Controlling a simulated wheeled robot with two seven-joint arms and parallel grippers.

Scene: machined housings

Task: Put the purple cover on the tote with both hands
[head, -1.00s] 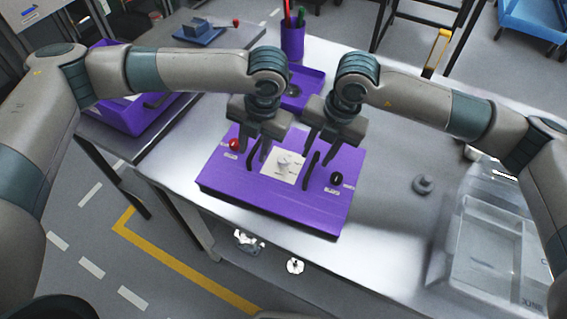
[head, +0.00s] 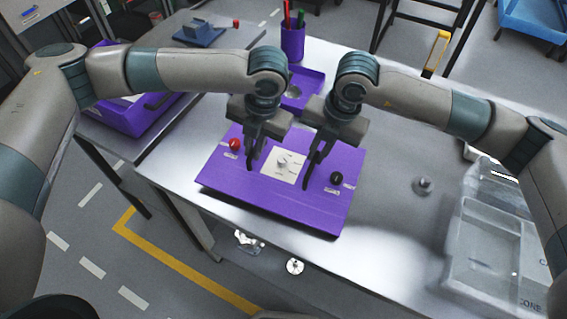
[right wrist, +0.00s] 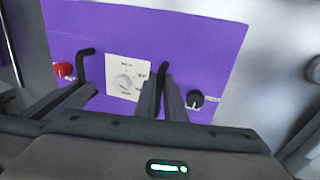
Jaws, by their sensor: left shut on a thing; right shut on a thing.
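The purple cover (head: 265,205) is a flat panel with a red knob, a black knob and a white dial plate, lying near the table's front edge. Two black handles stand on it; the right handle (right wrist: 163,70) shows in the right wrist view. My left gripper (head: 252,160) is shut on the left handle. My right gripper (head: 314,172) is shut on the right handle, its fingers (right wrist: 162,92) on either side of it. A purple tote (head: 135,118) sits on the side table at left. Whether anything lies under the cover is hidden.
A clear container (head: 480,245) stands at the table's right, with a small grey knob-like part (head: 422,186) near it. A purple pen cup (head: 292,42) and a purple tray (head: 308,82) are behind the grippers. The table right of the cover is mostly clear.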

